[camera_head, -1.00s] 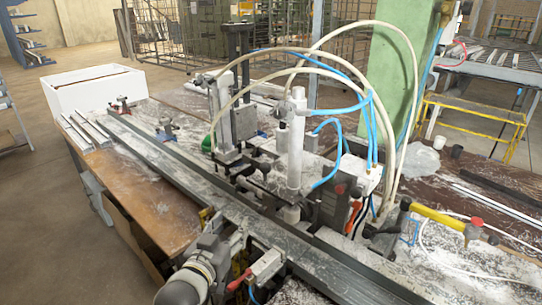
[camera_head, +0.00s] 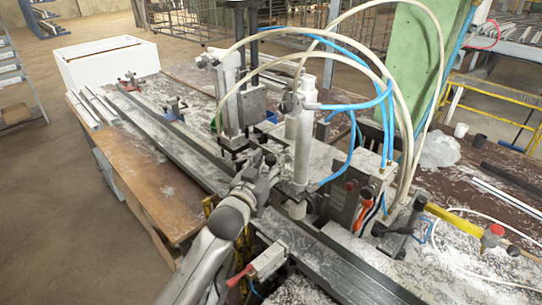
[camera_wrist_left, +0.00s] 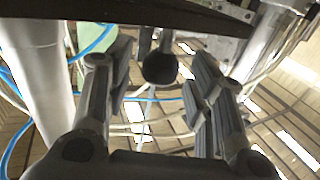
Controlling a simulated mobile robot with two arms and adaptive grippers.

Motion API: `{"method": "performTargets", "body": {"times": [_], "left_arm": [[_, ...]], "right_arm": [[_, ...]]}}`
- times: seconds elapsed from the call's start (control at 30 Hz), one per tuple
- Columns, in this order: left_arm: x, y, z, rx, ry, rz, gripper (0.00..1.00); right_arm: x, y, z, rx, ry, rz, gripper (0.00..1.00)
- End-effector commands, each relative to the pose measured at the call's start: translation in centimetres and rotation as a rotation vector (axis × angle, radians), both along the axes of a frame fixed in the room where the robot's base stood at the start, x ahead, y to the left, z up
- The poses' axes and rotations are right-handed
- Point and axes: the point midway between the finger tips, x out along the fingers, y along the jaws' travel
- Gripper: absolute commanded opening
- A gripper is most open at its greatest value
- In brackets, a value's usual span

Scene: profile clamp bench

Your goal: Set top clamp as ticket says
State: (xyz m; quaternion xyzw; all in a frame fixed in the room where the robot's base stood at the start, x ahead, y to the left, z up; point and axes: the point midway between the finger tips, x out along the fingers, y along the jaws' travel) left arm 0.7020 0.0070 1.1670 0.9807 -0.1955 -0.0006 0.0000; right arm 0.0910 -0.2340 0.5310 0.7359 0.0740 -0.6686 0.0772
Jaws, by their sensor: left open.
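My left gripper (camera_head: 265,165) is raised over the clamp fixture, just left of the upright white cylinder (camera_head: 300,140) of the top clamp. In the left wrist view the gripper (camera_wrist_left: 165,85) is open. A round black knob (camera_wrist_left: 160,68) shows between its two padded fingers, with no clear contact; whether it is gripped around cannot be told. The white cylinder stands at the left of that view (camera_wrist_left: 35,65). No ticket can be made out. My right gripper is not in view.
A long grey profile rail (camera_head: 180,145) runs along the bench. Blue hoses (camera_head: 388,120) and pale hoses (camera_head: 405,75) arch over the fixture. A red-handled toggle clamp (camera_head: 268,262) sits at the front. A white box (camera_head: 108,65) stands at the back left.

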Motion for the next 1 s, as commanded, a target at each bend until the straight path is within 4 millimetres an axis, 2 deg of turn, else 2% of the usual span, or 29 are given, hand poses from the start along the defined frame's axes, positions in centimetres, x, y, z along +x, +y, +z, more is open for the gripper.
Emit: {"method": "performTargets", "body": {"times": [0.23, 0.6, 1.0], "left_arm": [[1.8, -0.7, 0.0, 0.001, 0.001, 0.000, 0.49], [2.0, -0.9, 0.0, 0.000, 0.000, 0.000, 0.49], [2.0, -0.8, -0.1, 0.000, 0.001, 0.000, 0.00]], "right_arm": [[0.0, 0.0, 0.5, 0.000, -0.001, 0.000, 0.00], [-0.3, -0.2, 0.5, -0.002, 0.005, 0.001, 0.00], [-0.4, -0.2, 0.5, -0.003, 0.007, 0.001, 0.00]]}}
